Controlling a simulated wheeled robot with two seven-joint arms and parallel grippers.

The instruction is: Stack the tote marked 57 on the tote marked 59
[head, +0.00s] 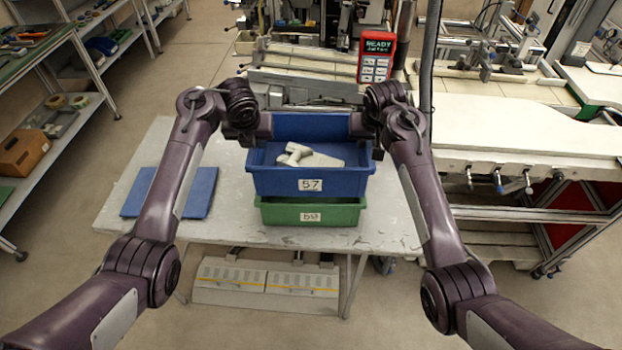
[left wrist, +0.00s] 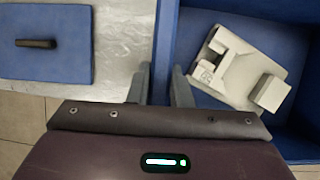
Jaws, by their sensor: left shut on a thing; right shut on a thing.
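The blue tote marked 57 (head: 330,184) is level over the green tote marked 59 (head: 340,215), lined up with it. I cannot tell whether it rests on the green tote or hangs just above it. A pale grey part lies inside the blue tote (head: 325,160). My left gripper (head: 252,138) is shut on the blue tote's left wall, with a finger on each side of that wall (left wrist: 165,45) in the left wrist view. My right gripper (head: 364,136) is shut on the right wall; its fingertips are mostly hidden. The green tote stands on the table, its upper part mostly covered.
A flat blue panel (head: 198,190) lies on the grey table (head: 120,211) at the left, its dark handle (left wrist: 36,43) showing in the left wrist view. A machine with a red control box (head: 377,58) stands behind. A white-topped bench (head: 530,125) is at the right.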

